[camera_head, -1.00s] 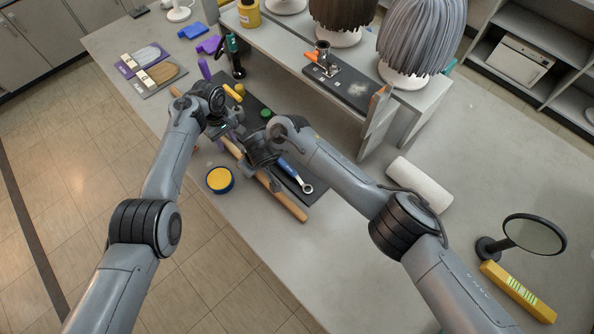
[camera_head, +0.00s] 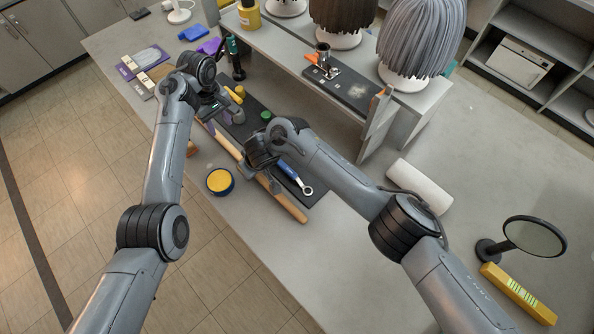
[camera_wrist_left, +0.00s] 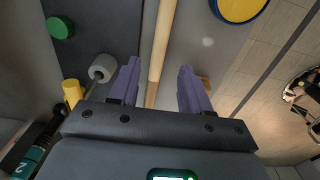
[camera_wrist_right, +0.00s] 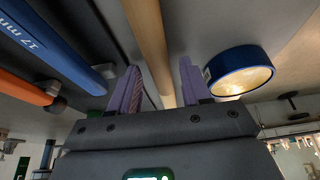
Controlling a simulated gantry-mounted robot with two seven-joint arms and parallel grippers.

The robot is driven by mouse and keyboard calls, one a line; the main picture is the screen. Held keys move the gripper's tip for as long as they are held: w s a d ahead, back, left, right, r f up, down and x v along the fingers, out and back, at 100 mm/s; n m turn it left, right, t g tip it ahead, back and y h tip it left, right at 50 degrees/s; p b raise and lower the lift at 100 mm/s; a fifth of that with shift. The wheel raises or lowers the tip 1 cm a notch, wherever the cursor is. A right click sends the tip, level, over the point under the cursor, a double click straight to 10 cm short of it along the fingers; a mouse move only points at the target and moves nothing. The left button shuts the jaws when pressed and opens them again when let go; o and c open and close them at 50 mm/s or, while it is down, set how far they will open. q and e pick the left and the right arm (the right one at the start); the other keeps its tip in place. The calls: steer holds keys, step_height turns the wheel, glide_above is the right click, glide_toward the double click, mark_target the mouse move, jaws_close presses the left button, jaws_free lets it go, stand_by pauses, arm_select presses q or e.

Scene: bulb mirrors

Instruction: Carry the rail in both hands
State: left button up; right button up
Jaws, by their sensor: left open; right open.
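The rail is a long light-wood rod (camera_head: 288,206) lying slantwise along the front of the bench. My left gripper (camera_head: 209,124) is open near the rail's far left end. In the left wrist view the rail (camera_wrist_left: 160,40) passes between its two purple fingers (camera_wrist_left: 158,76), apart from both. My right gripper (camera_head: 250,170) is open at about the rail's middle. In the right wrist view the rail (camera_wrist_right: 148,35) runs between its fingers (camera_wrist_right: 160,72), close to them. My arms hide parts of the rail in the head view.
A blue-and-yellow round tin (camera_head: 220,181) sits just in front of the rail. A blue wrench (camera_head: 294,177) lies on a dark mat (camera_head: 318,190) behind it. A raised shelf (camera_head: 345,92) with wigs stands farther back. A white roll (camera_head: 419,185) and round mirror (camera_head: 534,236) are right.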

steer(key=shift+r, duration=0.3)
arm_select(q)
step_height(320, 180, up, 3)
steer(key=shift+f, duration=0.1)
arm_select(e)
steer(key=v, duration=1.1)
steer(key=shift+s, duration=0.2)
steer(key=shift+d+r, duration=0.15)
arm_select(q)
steer(key=shift+a, duration=0.1)
